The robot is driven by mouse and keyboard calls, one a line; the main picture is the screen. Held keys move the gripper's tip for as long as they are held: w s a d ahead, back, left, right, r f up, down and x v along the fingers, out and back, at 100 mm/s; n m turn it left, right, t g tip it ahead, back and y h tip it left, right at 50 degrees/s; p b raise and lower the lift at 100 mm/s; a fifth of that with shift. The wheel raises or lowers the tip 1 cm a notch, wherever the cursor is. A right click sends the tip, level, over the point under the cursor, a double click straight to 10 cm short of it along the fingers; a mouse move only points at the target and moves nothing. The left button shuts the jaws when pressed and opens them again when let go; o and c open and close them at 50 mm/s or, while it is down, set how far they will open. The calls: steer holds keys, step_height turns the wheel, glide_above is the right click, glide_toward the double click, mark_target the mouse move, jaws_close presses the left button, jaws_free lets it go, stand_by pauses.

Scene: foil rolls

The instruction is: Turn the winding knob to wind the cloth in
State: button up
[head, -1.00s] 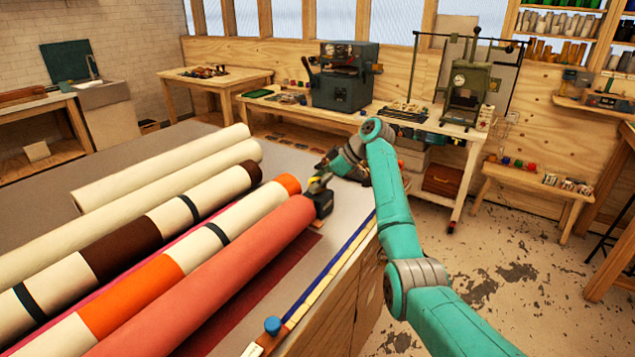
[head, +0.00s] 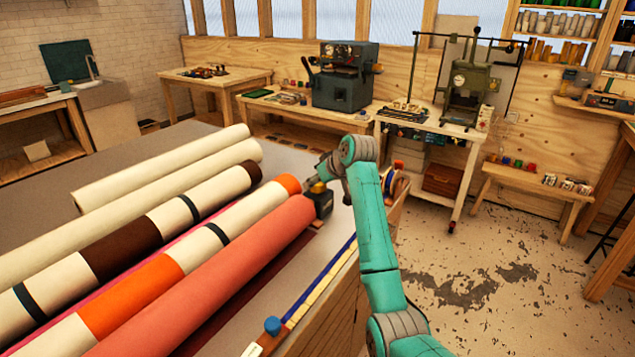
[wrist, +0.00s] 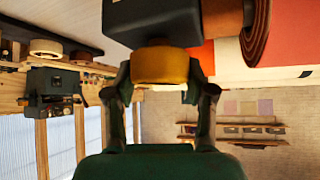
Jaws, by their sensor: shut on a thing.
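The yellow winding knob (wrist: 160,66) sits on a dark block (wrist: 155,22) in the wrist view. The fingers of my gripper (wrist: 163,78) are on either side of the knob, shut on it. In the head view the dark block (head: 322,203) is at the far end of the coral cloth roll (head: 215,270). My gripper (head: 319,184) is there, partly hidden by my own wrist. A narrow strip of dark red cloth (head: 268,279) lies flat on the table along the roll's right side.
Several other rolls, such as a cream one (head: 165,165) and an orange-and-cream one (head: 160,282), lie to the left on the table (head: 275,150). A blue-capped object (head: 272,325) stands near the front edge. A machine bench (head: 440,128) stands behind.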

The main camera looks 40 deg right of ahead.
steer(key=m+g+h, duration=0.1)
steer(key=m+h, duration=0.3)
steer(key=m, duration=0.1)
steer(key=shift+a+m, duration=0.15)
steer(key=shift+m, duration=0.15)
steer(key=m+g+h, duration=0.1)
steer(key=m, duration=0.1)
steer(key=m+g+h, duration=0.1)
steer(key=m+h, duration=0.1)
steer(key=m, duration=0.1)
steer(key=shift+g, duration=0.4)
steer(key=m+g+h, duration=0.1)
steer(key=m+g, duration=0.1)
steer(key=m, duration=0.1)
steer(key=m+g+h, duration=0.1)
steer(key=m+g, duration=0.1)
steer(key=m, duration=0.1)
steer(key=shift+m+g, duration=0.4)
steer(key=shift+m+g+y, duration=0.3)
steer(key=shift+m+g, duration=1.4)
steer(key=shift+m, duration=0.5)
steer(key=shift+f+m+g, duration=0.15)
steer(key=shift+m+g, duration=0.15)
steer(key=shift+m, duration=0.2)
steer(key=o, duration=1.2)
steer(key=shift+c, duration=0.2)
step_height(320, 180, up, 10)
steer(key=shift+r, duration=0.1)
